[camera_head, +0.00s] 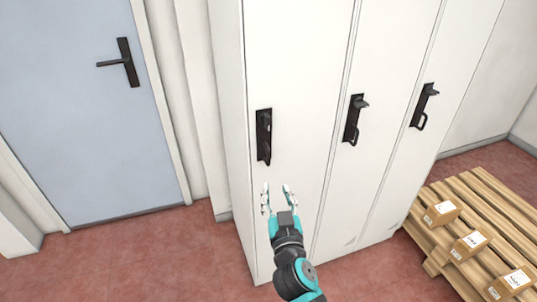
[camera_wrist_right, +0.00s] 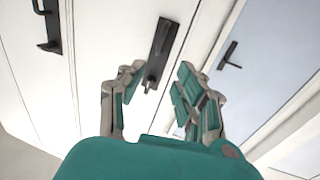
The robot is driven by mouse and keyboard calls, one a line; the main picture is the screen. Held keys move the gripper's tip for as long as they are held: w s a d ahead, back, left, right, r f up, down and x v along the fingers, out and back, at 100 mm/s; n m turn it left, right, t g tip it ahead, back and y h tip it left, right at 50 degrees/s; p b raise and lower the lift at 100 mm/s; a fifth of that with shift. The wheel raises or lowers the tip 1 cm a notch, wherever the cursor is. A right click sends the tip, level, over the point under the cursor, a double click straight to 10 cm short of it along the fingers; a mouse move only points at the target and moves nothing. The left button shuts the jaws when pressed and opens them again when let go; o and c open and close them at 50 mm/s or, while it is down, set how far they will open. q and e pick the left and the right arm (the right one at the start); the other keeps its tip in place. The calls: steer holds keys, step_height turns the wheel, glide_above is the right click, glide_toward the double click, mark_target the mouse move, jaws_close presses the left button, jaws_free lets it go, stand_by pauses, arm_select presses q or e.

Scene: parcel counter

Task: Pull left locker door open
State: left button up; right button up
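The left locker door (camera_head: 293,70) is white and looks shut, flush with the locker front. Its black handle (camera_head: 264,136) sits on the left side of the door. My right gripper (camera_head: 277,190) is open and empty, just below this handle and apart from it, with its fingers pointing up. In the right wrist view the same handle (camera_wrist_right: 161,50) shows beyond and between the open fingertips (camera_wrist_right: 155,80). My left gripper is in neither view.
Two more white locker doors with black handles (camera_head: 354,118) (camera_head: 424,106) stand to the right. A wooden pallet (camera_head: 490,205) with several cardboard boxes (camera_head: 441,213) lies at the lower right. A blue room door (camera_head: 75,100) is at the left. Red floor (camera_head: 160,255) before it is clear.

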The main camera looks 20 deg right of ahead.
mark_target(269, 157)
steer(key=w, duration=0.5)
steer(key=w+d+p, duration=0.1)
steer(key=w, duration=0.4)
steer(key=w+d, duration=0.1)
steer(key=w, duration=0.4)
steer(key=shift+w+d+p, duration=0.1)
steer(key=shift+d+p, duration=0.15)
steer(key=shift+p, duration=0.1)
steer(key=shift+f, duration=0.1)
jaws_close()
